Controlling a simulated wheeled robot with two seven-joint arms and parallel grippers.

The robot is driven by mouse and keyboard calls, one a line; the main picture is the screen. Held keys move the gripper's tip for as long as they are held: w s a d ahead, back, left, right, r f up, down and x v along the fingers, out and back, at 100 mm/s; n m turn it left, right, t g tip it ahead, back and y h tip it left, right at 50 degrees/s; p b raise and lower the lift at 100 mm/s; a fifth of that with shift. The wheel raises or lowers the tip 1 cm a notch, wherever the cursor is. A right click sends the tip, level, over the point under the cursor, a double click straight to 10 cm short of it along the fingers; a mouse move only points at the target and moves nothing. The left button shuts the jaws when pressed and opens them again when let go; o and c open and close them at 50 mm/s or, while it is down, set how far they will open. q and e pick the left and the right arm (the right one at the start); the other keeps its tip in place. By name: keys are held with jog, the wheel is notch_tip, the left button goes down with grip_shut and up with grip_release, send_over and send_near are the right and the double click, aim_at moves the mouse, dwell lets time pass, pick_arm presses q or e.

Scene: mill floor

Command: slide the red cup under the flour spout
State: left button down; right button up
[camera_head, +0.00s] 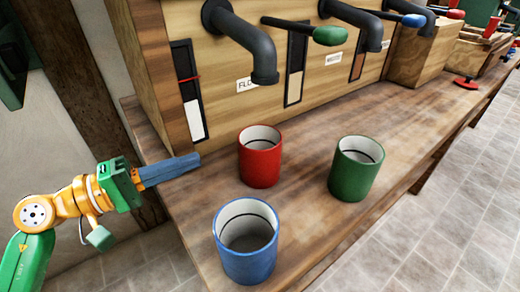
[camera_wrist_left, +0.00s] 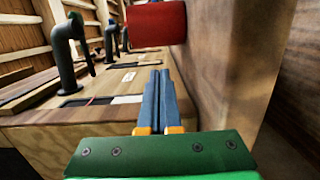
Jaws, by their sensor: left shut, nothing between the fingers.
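The red cup (camera_head: 260,160) stands upright on the wooden bench, white inside and open at the top. It also shows in the left wrist view (camera_wrist_left: 158,25), ahead of the fingers. The flour spout (camera_head: 258,55) is a dark pipe bending down from the wooden cabinet above a label partly reading "FLO" (camera_head: 245,85). The cup stands below and in front of its mouth. My left gripper (camera_head: 198,158) is shut and empty, its blue fingers left of the red cup with a gap between. My right gripper is not in view.
A blue cup (camera_head: 246,243) stands near the bench's front, and a green cup (camera_head: 356,168) stands right of the red one. More spouts with coloured handles (camera_head: 330,36) line the cabinet. The bench (camera_head: 400,118) is clear right of the green cup.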

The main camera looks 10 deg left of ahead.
aim_at(260, 146)
pick_arm(q)
jog(key=shift+w+d+r+p, duration=0.3)
jog(key=shift+w+d+p, duration=0.15)
jog(key=shift+d+p, duration=0.15)
jog(key=shift+w+d+r+p, duration=0.25)
jog(key=shift+w+d+p, duration=0.2)
jog(key=shift+d+p, duration=0.1)
jog(key=p+x, duration=0.1)
jog(key=x, duration=0.3)
jog(key=shift+w+d+f+p, duration=0.15)
jog(key=shift+w+d+p, duration=0.15)
jog(key=shift+p, duration=0.1)
jog(key=shift+w+d+f, duration=0.15)
jog(key=shift+w+d, duration=0.2)
jog(key=shift+d, duration=0.15)
jog(key=shift+f, duration=0.1)
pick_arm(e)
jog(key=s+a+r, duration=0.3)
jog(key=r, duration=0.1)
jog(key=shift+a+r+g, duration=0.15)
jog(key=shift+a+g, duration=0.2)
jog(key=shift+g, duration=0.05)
pick_arm(q)
jog(key=shift+d, duration=0.1)
